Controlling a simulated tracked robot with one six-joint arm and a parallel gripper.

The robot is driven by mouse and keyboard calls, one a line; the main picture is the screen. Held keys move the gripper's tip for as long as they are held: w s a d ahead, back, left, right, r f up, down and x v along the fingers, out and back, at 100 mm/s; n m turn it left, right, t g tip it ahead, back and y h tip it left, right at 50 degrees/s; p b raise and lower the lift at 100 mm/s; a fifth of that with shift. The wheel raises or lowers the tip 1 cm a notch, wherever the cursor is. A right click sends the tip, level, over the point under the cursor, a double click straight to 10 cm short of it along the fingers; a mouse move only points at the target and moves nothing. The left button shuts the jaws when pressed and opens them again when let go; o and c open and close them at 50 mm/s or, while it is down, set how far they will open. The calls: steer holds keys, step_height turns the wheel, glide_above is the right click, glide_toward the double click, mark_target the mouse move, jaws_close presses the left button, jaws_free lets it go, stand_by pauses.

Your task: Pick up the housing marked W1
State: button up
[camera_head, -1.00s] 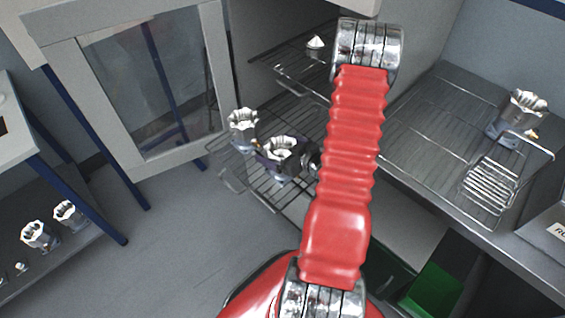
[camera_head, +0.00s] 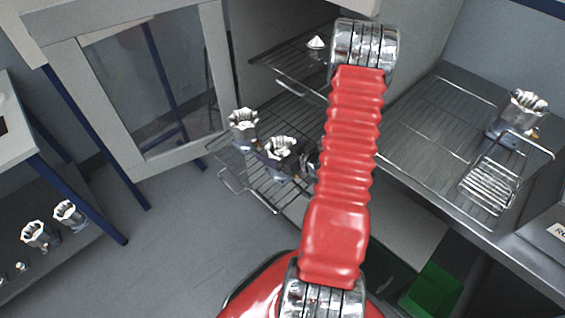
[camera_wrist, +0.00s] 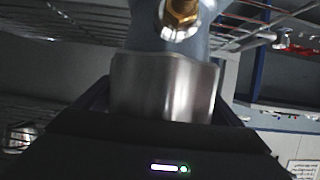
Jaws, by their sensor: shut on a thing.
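My gripper (camera_wrist: 163,108) is shut on a silver housing (camera_wrist: 165,85), with a dark finger on either side of its shiny metal body. A brass fitting (camera_wrist: 181,14) shows on the housing at the top of the wrist view. In the head view the held housing (camera_head: 281,149) has a scalloped rim facing up, over the pulled-out wire rack at the oven-like cabinet. I cannot tell whether it touches the rack. A second scalloped housing (camera_head: 243,122) stands close by on its left. No W1 mark is legible. My red arm hides part of the gripper.
The open cabinet door (camera_head: 155,85) stands at left of the rack (camera_head: 235,180). Another housing (camera_head: 522,108) and a wire basket (camera_head: 490,185) stand on the ribbed counter (camera_head: 425,125) at right. More housings (camera_head: 38,235) sit on a low shelf at left. A green bin (camera_head: 430,290) is below.

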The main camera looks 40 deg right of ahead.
steer(key=c, duration=1)
steer(key=shift+r, duration=0.15)
step_height(320, 180, up, 10)
stand_by(0.6)
stand_by(0.5)
